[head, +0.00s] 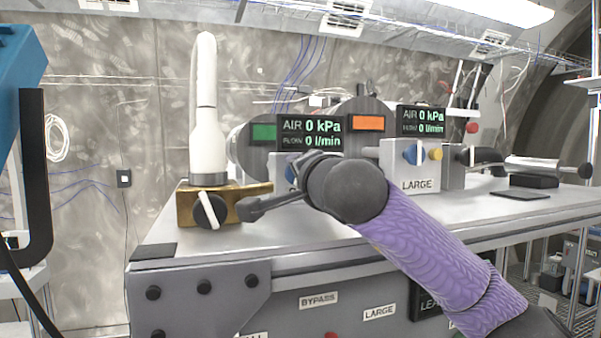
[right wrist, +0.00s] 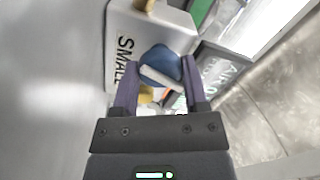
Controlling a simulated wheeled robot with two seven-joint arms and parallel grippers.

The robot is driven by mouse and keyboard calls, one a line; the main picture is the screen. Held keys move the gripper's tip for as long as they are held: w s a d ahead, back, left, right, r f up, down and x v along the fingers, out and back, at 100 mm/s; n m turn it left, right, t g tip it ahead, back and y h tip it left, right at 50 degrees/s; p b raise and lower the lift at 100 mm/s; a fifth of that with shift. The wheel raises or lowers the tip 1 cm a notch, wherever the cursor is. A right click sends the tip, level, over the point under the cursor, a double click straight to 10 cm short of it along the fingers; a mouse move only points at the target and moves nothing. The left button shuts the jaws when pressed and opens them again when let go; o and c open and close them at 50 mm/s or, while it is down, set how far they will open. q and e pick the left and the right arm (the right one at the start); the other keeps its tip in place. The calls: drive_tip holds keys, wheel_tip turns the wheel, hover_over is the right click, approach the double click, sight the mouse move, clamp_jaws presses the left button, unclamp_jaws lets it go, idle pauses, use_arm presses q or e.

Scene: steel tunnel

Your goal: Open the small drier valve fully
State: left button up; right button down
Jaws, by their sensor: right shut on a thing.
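The small drier's blue valve knob (right wrist: 162,66) sits on the light grey box (right wrist: 122,20) marked SMALL, with a pale bar across its face. In the right wrist view my right gripper (right wrist: 162,84) has its two purple fingers on either side of the knob, shut on it. In the head view my dark wrist covers most of that box; only an edge of the blue knob (head: 290,173) shows beside it. The display (head: 310,132) above reads AIR 0 kPa and FLOW 0 l/min. My left gripper is not in view.
A similar box marked LARGE (head: 408,170) with a blue and a yellow knob stands to the right. A brass block (head: 183,205) with a white upright cylinder (head: 208,146) stands left on the grey bench. A dark lever-like part (head: 268,205) lies near my wrist.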

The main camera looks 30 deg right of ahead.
drive_tip(key=shift+f+n, duration=0.15)
drive_tip(key=shift+n, duration=0.35)
drive_tip(key=shift+c, duration=0.5)
unclamp_jaws()
drive_tip(key=b+v, duration=0.4)
drive_tip(key=v, duration=0.5)
drive_tip(key=shift+s+a, duration=0.15)
drive_tip(key=shift+s, duration=0.3)
